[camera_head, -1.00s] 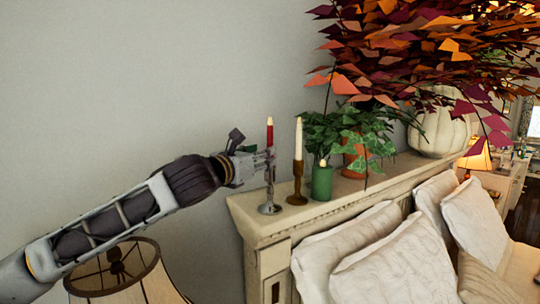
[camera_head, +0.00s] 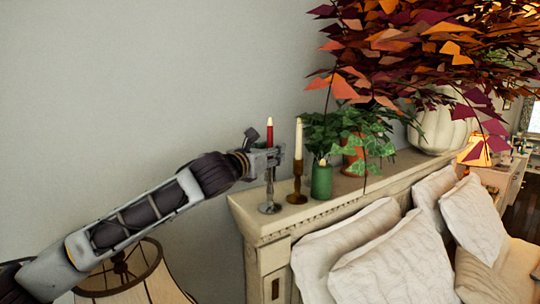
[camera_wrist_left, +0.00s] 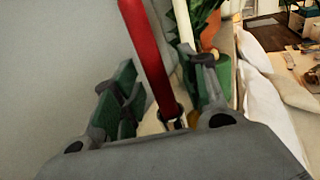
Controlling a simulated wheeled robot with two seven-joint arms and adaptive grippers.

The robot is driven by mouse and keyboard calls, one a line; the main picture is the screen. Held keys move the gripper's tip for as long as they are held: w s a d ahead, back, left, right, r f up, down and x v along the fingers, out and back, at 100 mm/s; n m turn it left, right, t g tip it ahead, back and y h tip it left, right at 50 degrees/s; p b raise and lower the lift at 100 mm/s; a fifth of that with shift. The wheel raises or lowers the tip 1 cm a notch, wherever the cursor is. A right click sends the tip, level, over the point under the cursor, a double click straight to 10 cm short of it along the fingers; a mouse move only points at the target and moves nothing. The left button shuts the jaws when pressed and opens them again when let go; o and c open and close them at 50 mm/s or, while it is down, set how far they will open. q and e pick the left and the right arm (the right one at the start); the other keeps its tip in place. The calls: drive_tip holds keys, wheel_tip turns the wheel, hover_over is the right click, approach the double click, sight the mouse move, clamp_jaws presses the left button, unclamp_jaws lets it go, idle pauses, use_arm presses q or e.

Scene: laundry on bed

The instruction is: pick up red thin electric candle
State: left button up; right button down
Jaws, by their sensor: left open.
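The red thin electric candle (camera_head: 270,131) stands upright in a silver candlestick (camera_head: 269,196) at the near left end of the headboard shelf. My left gripper (camera_head: 270,154) is at the candle's lower part, in front of the shelf's left end. In the left wrist view the red candle (camera_wrist_left: 149,50) runs down between the open fingers of the left gripper (camera_wrist_left: 165,100), with a finger on each side. Its lower end is partly hidden by the gripper. I cannot tell whether either finger touches it. My right gripper is not in view.
A white candle (camera_head: 298,138) in a brown holder (camera_head: 297,185) stands close to the right. A green candle (camera_head: 321,182), leafy plant (camera_head: 340,130) and white vase (camera_head: 438,128) line the headboard shelf (camera_head: 350,195). A lampshade (camera_head: 130,278) is below my left arm.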

sight(269, 129)
use_arm(q)
clamp_jaws()
idle(0.5)
drive_tip(key=shift+r, duration=5.05)
